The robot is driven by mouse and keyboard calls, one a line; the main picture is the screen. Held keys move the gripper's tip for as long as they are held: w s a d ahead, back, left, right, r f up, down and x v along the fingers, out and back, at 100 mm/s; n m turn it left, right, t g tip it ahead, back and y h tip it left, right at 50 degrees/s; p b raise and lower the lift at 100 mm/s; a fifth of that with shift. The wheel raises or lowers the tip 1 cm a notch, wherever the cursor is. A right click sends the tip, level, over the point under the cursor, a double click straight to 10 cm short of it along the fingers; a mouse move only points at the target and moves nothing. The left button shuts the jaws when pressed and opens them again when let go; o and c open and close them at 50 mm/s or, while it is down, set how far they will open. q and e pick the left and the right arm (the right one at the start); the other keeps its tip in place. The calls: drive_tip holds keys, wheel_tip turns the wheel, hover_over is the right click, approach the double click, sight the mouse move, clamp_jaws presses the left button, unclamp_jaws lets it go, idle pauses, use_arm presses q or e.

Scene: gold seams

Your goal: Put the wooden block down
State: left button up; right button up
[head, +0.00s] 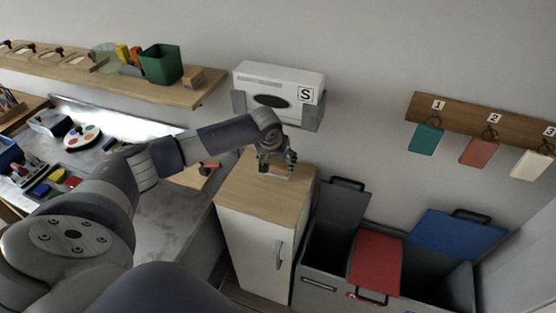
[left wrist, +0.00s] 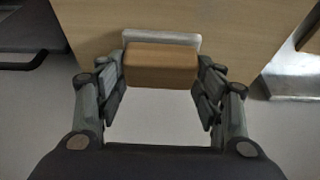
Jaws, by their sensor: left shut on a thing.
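My left gripper (head: 277,160) reaches over the wooden top of a white cabinet (head: 235,188) in the head view. In the left wrist view the left gripper (left wrist: 160,75) is shut on a brown wooden block (left wrist: 160,67), one finger at each end. The block is level in the grip, and a pale grey plate-like thing (left wrist: 163,38) shows just behind it on the wood. I cannot tell whether the block touches the plate or the cabinet top. In the head view the fingers mostly hide the block. My right gripper is not in view.
A white dispenser marked S (head: 280,87) hangs on the wall behind the cabinet. Bins with a red lid (head: 375,263) and a blue lid (head: 455,235) stand to the right. A shelf (head: 120,82) with a green pot (head: 161,64) is at upper left.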

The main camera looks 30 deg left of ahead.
use_arm(q)
drive_tip(key=shift+s, duration=0.1)
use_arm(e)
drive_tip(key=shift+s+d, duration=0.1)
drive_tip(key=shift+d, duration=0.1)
use_arm(q)
drive_tip(key=shift+f, duration=0.1)
drive_tip(key=o, duration=1.1)
drive_tip(key=shift+o, duration=0.2)
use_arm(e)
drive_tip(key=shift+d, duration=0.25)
use_arm(q)
drive_tip(key=shift+s+r, duration=0.1)
drive_tip(key=shift+r, duration=0.55)
drive_tip(key=shift+s+d+r, duration=0.1)
drive_tip(key=shift+s+r, duration=0.2)
drive_tip(key=shift+r, duration=0.35)
drive_tip(key=s+d+b, duration=0.1)
drive_tip(key=s, duration=0.3)
drive_tip(key=s+d+b, duration=0.1)
drive_tip(key=s, duration=0.3)
drive_tip(key=s+d+b, duration=0.1)
drive_tip(key=s, duration=0.3)
drive_tip(key=shift+r, duration=0.2)
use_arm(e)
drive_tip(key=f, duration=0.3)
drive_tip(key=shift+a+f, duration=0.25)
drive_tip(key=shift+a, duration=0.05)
